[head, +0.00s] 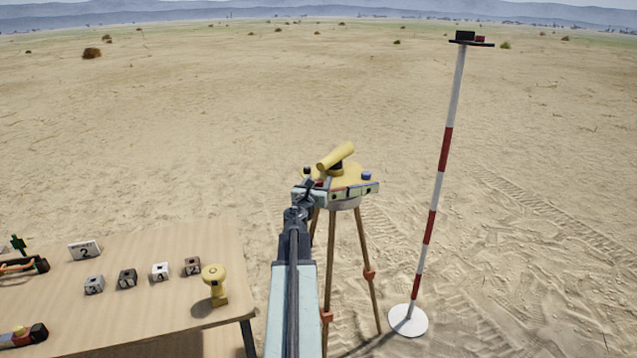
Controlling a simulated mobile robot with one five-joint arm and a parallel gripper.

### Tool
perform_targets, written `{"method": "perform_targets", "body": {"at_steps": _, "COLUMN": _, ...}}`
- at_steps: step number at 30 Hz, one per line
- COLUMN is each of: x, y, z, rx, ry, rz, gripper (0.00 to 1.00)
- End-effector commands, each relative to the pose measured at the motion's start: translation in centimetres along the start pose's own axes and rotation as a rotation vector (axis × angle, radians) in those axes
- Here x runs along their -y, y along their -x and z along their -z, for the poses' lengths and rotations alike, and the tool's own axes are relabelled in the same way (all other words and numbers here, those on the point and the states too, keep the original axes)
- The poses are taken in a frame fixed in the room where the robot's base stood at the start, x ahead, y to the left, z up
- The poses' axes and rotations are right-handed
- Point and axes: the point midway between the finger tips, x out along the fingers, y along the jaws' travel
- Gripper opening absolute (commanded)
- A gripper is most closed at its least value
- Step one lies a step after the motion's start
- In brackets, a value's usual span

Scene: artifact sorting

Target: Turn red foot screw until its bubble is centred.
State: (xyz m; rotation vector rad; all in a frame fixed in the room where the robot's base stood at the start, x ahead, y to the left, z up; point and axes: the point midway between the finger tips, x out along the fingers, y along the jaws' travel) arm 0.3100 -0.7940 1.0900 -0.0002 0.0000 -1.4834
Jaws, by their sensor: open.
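The yellow surveying instrument (352,173) stands on a wooden tripod (364,245) right of the table, with its telescope (335,155) tilted up to the right. A blue foot screw (367,177) shows at its right and a dark knob (307,171) at its left. A small bit of red (318,184) shows beside my gripper, perhaps the red foot screw; the rest is hidden. A pale bar with small coloured marks (350,191) runs along the front; the bubbles are too small to read. My gripper (311,184) is open at the instrument's left side; I cannot tell whether it touches.
A wooden table (150,305) at lower left carries several numbered blocks (127,279), a yellow stamp-like object (214,284) and tools at its left edge. A red-and-white pole (438,190) on a white round base (408,320) stands right of the tripod. Open sand lies beyond.

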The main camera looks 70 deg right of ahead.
Motion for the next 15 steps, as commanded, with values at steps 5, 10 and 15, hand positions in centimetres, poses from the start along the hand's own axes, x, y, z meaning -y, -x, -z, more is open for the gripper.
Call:
{"method": "perform_targets", "body": {"at_steps": 5, "x": 0.01, "y": 0.03, "z": 0.0, "rx": 0.0, "ry": 0.0, "rz": 0.0, "gripper": 0.18}}
{"method": "perform_targets", "body": {"at_steps": 10, "x": 0.02, "y": 0.04, "z": 0.0, "rx": 0.0, "ry": 0.0, "rz": 0.001, "gripper": 0.0}}
{"method": "perform_targets", "body": {"at_steps": 15, "x": -0.08, "y": 0.01, "z": 0.0, "rx": 0.0, "ry": 0.0, "rz": 0.022, "gripper": 0.0}}
